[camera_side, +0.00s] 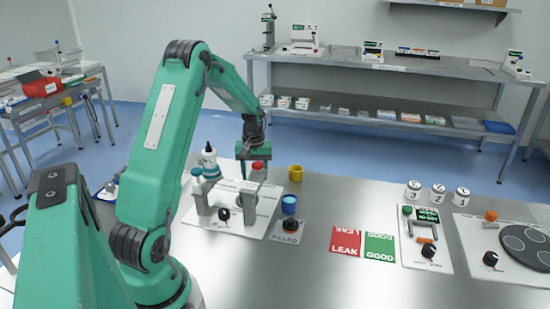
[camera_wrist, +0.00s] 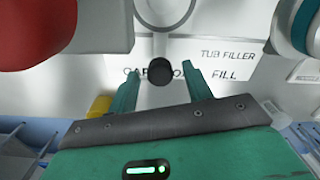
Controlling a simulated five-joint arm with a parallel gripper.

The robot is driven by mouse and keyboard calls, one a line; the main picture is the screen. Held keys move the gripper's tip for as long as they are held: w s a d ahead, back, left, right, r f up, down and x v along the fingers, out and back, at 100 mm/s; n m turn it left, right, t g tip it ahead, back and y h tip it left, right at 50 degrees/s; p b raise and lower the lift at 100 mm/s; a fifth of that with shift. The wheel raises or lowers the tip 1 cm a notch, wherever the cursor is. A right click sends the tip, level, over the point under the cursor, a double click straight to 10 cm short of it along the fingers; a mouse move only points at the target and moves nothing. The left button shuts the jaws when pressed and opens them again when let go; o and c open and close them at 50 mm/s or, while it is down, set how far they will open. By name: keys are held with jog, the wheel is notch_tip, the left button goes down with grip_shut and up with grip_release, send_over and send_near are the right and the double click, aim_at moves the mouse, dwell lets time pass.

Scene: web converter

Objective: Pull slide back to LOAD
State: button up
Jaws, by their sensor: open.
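The tub filler station is a white plate (camera_side: 245,229) with grey posts, a teal-capped bottle (camera_side: 198,184) and a red-topped part (camera_side: 258,168). My gripper (camera_side: 253,163) points down at the far side of this station. In the wrist view my gripper (camera_wrist: 163,76) has its two green fingers apart. A round black knob (camera_wrist: 159,72) appears between the fingertips, with clear space on both sides; its depth relative to them is hard to tell. Printed words "TUB FILLER" and "FILL" show beyond it. The slide's body cannot be made out clearly.
A yellow cup (camera_side: 296,172) and a blue tub (camera_side: 289,204) stand right of the station. Red LEAK (camera_side: 345,241) and green GOOD (camera_side: 380,247) cards lie farther right. The front middle table is clear.

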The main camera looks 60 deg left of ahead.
jog(key=shift+f, duration=0.1)
grip_shut()
jog(key=shift+s+a, duration=1.35)
grip_release()
notch_tip(320, 180, up, 8)
